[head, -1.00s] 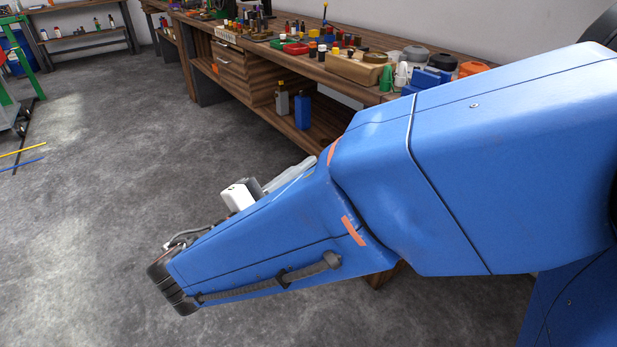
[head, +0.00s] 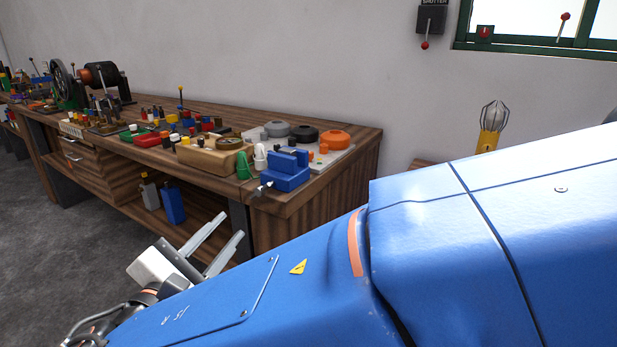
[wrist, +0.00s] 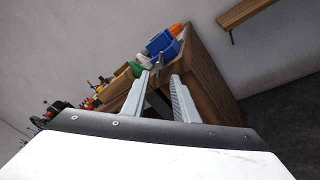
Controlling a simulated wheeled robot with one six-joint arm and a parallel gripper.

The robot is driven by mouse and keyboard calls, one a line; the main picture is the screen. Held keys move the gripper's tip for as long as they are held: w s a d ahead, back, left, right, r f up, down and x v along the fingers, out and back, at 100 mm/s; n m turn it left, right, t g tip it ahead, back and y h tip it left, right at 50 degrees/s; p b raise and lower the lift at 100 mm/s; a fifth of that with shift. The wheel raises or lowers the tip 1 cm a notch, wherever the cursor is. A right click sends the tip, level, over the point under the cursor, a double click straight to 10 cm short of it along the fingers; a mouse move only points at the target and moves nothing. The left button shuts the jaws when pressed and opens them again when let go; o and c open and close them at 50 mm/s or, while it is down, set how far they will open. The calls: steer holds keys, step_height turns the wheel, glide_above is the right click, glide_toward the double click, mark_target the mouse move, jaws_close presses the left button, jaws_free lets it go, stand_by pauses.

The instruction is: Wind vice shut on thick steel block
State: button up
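The blue vice (head: 287,170) stands at the near right corner of the wooden workbench, with a grey screw handle (head: 262,188) at its front. It also shows small in the wrist view (wrist: 161,44). I cannot make out a thick steel block in or beside it. My gripper (head: 227,232) is in front of the bench, below the height of its top and well apart from the vice. Its two grey fingers are spread with nothing between them; the wrist view shows them apart too (wrist: 163,80).
The workbench (head: 340,160) holds a wooden box (head: 205,160), a green bottle (head: 242,166) and black (head: 304,135) and orange (head: 334,140) round items close to the vice. A yellow caged lamp (head: 488,140) stands at the right. The floor (head: 60,230) before the bench is clear.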

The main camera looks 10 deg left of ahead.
mark_target(265, 188)
steer(key=w, duration=0.6)
steer(key=w+d, duration=0.1)
steer(key=w, duration=0.5)
steer(key=w+d, duration=0.1)
steer(key=w, duration=0.4)
steer(key=shift+w+d, duration=0.2)
steer(key=shift+w, duration=0.2)
jaws_close()
